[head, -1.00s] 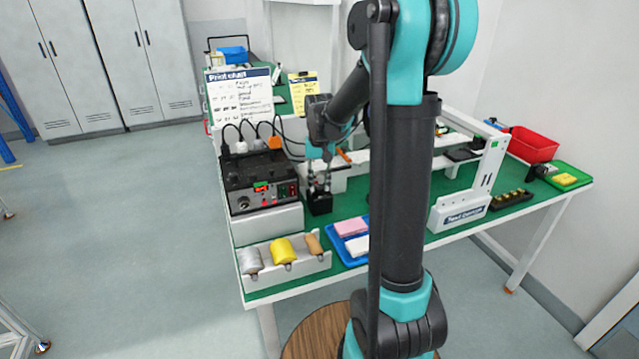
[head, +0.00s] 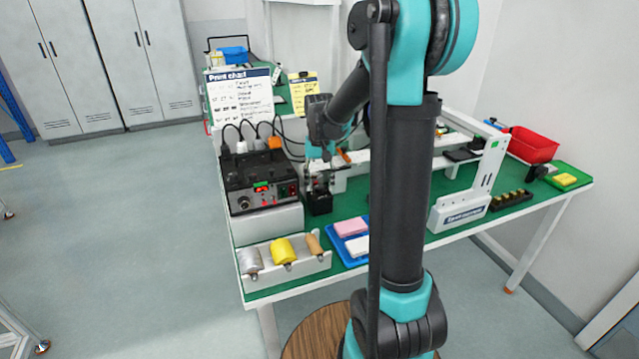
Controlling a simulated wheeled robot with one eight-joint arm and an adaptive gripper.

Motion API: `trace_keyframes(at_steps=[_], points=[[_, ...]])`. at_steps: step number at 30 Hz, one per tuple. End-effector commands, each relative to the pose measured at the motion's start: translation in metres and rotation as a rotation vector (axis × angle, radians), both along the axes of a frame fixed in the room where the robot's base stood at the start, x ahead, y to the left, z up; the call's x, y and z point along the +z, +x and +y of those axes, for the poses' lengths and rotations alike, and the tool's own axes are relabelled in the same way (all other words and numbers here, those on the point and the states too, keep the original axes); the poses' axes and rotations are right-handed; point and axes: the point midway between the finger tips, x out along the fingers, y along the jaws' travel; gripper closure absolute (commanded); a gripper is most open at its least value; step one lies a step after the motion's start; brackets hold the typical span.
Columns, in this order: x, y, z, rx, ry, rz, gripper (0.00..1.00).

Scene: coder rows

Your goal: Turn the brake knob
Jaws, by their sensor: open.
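No part in view can be clearly told as the brake knob. My gripper (head: 319,184) is open, just right of the unit and above a small black block (head: 320,204). Its fingers are small and dark here, and I cannot tell whether they touch anything. What lies behind the gripper and my arm is partly hidden.
A white rack (head: 285,268) with grey, yellow and tan rolls is at the front left. A blue tray (head: 344,257) holds pink and white pieces. My arm column covers the middle of the bench. Cables rise behind the unit. A red bin (head: 533,146) stands far right.

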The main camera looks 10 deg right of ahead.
Motion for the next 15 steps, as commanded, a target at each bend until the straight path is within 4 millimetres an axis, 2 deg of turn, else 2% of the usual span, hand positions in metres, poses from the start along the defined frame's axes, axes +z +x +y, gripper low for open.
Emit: trace_keyframes(at_steps=[5, 15], points=[[0.016, 0.0, 0.0, 0.0, 0.0, 0.0, 0.52], [0.081, 0.0, 0.0, 0.0, 0.0, 0.0, 0.52]])
